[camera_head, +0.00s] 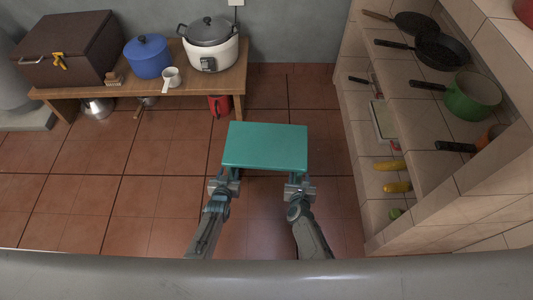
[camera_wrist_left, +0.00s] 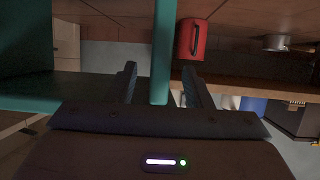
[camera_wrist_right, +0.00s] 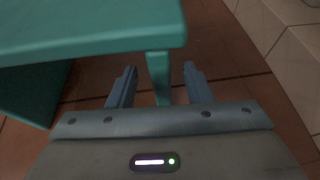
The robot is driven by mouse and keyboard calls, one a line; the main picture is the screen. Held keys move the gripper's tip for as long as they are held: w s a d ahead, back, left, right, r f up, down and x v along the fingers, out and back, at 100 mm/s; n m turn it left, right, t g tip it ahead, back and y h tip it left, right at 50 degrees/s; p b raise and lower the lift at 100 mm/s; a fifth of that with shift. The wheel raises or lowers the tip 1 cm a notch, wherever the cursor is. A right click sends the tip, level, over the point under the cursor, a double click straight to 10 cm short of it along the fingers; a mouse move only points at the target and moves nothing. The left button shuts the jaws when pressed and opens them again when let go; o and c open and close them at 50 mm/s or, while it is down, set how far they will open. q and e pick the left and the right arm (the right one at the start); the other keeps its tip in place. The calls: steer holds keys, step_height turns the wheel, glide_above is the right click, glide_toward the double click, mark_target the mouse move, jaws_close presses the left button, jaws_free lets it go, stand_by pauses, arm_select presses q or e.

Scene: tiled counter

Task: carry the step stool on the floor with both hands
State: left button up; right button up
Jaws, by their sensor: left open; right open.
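The teal step stool (camera_head: 266,146) stands on the tiled floor in the middle of the head view, its flat top facing up. My left gripper (camera_head: 225,178) is at its near left corner, open. In the left wrist view a teal leg (camera_wrist_left: 161,60) stands between the open fingers (camera_wrist_left: 160,85). My right gripper (camera_head: 299,182) is at the near right corner, open. In the right wrist view a teal leg (camera_wrist_right: 157,75) shows between the open fingers (camera_wrist_right: 158,85), with the stool top above. I cannot tell whether any finger touches a leg.
A low wooden bench (camera_head: 190,92) at the back left holds a brown box (camera_head: 70,48), a blue pot (camera_head: 148,57) and a rice cooker (camera_head: 209,46). A red item (camera_head: 219,105) is under it. Tiled shelves (camera_head: 420,120) with pans stand at the right. Floor left of the stool is clear.

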arm_select(q)
steer(key=shift+x, duration=1.85)
arm_select(e)
steer(key=shift+x, duration=1.85)
arm_select(q)
jaws_close()
arm_select(e)
jaws_close()
arm_select(q)
steer(key=shift+r, duration=0.1)
arm_select(e)
steer(key=shift+r, duration=0.1)
